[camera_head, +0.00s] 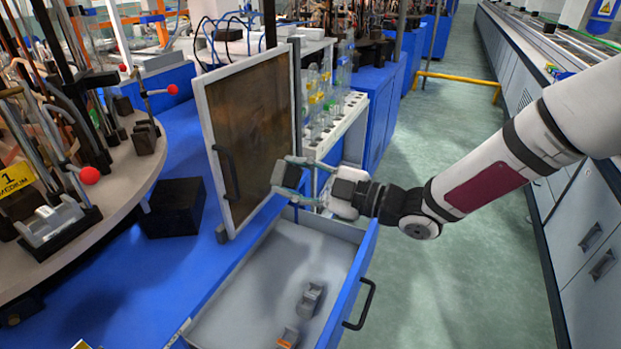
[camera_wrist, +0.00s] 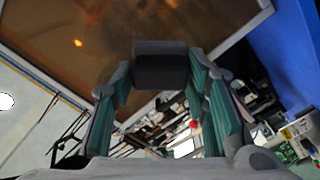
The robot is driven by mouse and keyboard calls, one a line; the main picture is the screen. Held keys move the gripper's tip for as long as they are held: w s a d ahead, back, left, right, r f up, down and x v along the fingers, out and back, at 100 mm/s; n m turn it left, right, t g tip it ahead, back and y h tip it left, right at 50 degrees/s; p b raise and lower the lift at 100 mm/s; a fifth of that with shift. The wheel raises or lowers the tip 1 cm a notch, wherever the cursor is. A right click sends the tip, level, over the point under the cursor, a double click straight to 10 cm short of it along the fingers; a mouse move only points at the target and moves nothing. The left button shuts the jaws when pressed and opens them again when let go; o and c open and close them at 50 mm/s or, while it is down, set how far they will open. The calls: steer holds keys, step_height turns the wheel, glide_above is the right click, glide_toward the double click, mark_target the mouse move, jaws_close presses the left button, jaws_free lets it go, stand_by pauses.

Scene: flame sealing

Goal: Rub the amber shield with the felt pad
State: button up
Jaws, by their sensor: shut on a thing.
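The amber shield (camera_head: 250,130) is a brown translucent panel in a pale frame with a dark handle, standing upright left of my gripper. It also fills the upper part of the wrist view (camera_wrist: 110,25). My gripper (camera_head: 287,178) is at the panel's lower right. In the wrist view its fingers (camera_wrist: 160,85) are shut on the felt pad (camera_wrist: 160,68), a dark grey block at the fingertips. The pad faces the shield and overlaps it in that view. I cannot tell whether pad and shield touch.
An open drawer (camera_head: 262,268) below my gripper holds a grey fitting (camera_head: 310,298) and a smaller grey-orange one (camera_head: 288,338). A rack of glassware (camera_head: 338,118) stands behind the shield. A round bench (camera_head: 125,190) with red-knobbed apparatus is at left.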

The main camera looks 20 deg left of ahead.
mark_target(275, 172)
steer(key=shift+w+a+b, duration=0.15)
steer(key=shift+a, duration=1.3)
steer(key=shift+w+a+b, duration=0.1)
steer(key=shift+a+b, duration=0.05)
steer(key=shift+a, duration=1.3)
steer(key=shift+a+b, duration=0.35)
steer(key=shift+a, duration=0.4)
